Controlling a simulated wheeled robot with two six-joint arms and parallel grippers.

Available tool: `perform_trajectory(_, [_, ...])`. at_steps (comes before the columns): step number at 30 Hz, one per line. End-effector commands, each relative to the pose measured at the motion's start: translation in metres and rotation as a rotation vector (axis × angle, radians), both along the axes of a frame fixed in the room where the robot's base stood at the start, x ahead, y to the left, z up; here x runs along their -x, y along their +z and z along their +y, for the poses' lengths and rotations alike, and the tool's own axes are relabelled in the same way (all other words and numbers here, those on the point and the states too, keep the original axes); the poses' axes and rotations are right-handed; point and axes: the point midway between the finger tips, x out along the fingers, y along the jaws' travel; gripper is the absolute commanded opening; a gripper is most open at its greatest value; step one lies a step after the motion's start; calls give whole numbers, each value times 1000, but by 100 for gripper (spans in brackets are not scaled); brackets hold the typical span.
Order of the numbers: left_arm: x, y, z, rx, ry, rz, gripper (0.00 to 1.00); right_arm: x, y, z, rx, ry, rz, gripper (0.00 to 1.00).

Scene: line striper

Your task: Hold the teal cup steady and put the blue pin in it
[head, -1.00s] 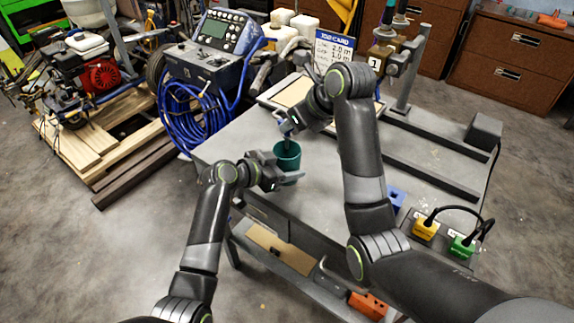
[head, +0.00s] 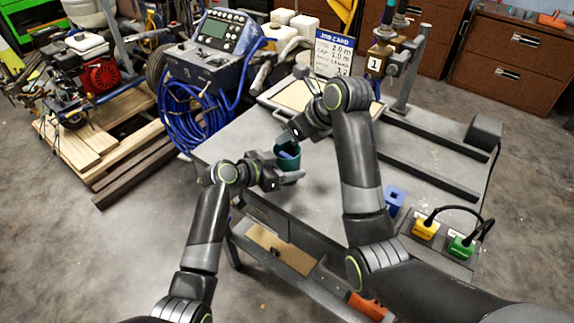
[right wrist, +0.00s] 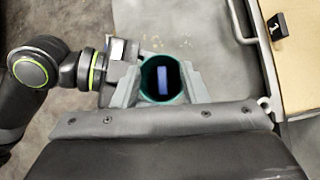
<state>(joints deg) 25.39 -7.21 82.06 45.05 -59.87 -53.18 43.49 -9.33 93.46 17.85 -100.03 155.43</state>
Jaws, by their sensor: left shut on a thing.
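The teal cup (head: 292,177) stands upright near the table's left edge. My left gripper (head: 286,179) is shut on it from the left side. The blue pin (right wrist: 165,80) is inside the cup's opening in the right wrist view, with dark interior around it. In the head view the pin (head: 288,155) also shows at the cup's mouth. My right gripper (head: 287,137) is just above the cup; its fingers (right wrist: 166,85) stand apart on either side of the cup in the right wrist view, clear of the pin. The pin's lower end is hidden.
A blue block (head: 394,199) and a panel with yellow (head: 424,230) and green (head: 461,246) plugs lie at the right of the table (head: 235,142). A shallow tray (head: 272,103) and a job card (head: 335,55) stand behind. A blue coiled hose (head: 192,122) hangs at the left.

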Motion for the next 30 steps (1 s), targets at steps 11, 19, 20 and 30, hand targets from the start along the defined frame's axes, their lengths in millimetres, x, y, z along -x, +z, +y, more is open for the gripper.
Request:
perform_trajectory(11, [0, 0, 0, 1, 0, 1, 35, 9, 18, -11, 0, -1, -4, 39])
perform_trajectory(19, [0, 0, 0, 1, 0, 1, 35, 27, 50, -32, 1, -1, -3, 39])
perform_trajectory(20, [0, 0, 0, 1, 0, 1, 35, 28, 52, -33, 1, -1, -2, 39])
perform_trajectory(30, [0, 0, 0, 0, 0, 0, 35, 32, 57, -36, 0, -1, 1, 39])
